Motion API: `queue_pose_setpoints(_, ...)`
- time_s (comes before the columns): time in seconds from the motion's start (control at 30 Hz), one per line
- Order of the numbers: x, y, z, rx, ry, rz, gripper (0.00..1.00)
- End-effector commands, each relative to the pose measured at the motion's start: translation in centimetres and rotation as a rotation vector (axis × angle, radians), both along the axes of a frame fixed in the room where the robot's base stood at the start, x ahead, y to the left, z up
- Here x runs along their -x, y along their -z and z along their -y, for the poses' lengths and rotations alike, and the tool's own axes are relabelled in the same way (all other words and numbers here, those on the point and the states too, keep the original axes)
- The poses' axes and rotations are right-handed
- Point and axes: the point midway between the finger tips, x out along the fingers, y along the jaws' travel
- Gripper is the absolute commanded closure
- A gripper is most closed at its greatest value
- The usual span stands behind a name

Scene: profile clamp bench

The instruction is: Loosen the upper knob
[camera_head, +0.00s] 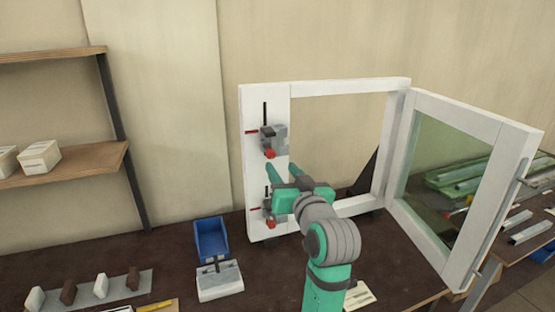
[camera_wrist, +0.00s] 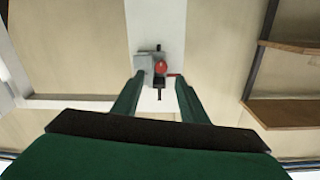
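The upper clamp (camera_head: 273,138) is a grey block with a black rod, fixed on the left upright of a white window frame. Its red knob (camera_head: 270,154) points downward and outward. A similar lower clamp (camera_head: 267,208) sits below, partly hidden by my gripper. My gripper (camera_head: 277,174) is open, its two green fingers apart and just below the upper knob in the head view. In the wrist view, a clamp with a round red knob (camera_wrist: 161,68) appears between the open fingers (camera_wrist: 158,84). Nothing is held, and contact with the knob cannot be told.
A blue bin (camera_head: 211,238) and a grey fixture (camera_head: 221,281) stand on the dark bench. A wooden shelf (camera_head: 75,166) is at left.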

Motion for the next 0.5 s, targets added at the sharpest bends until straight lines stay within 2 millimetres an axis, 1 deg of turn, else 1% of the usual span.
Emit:
queue_pose_setpoints(0.03, -1.0, 0.0, -0.5, 0.000, -0.004, -0.001, 0.61)
queue_pose_setpoints(0.1, -2.2, 0.0, -0.9, 0.001, -0.003, -0.001, 0.61)
queue_pose_setpoints(0.2, -3.8, 0.0, -1.0, 0.001, 0.001, -0.001, 0.61)
queue_pose_setpoints(0.33, -5.5, 0.0, -1.0, 0.000, 0.007, -0.001, 0.61)
queue_pose_setpoints(0.5, -6.7, 0.0, -1.1, 0.001, 0.012, 0.000, 0.61)
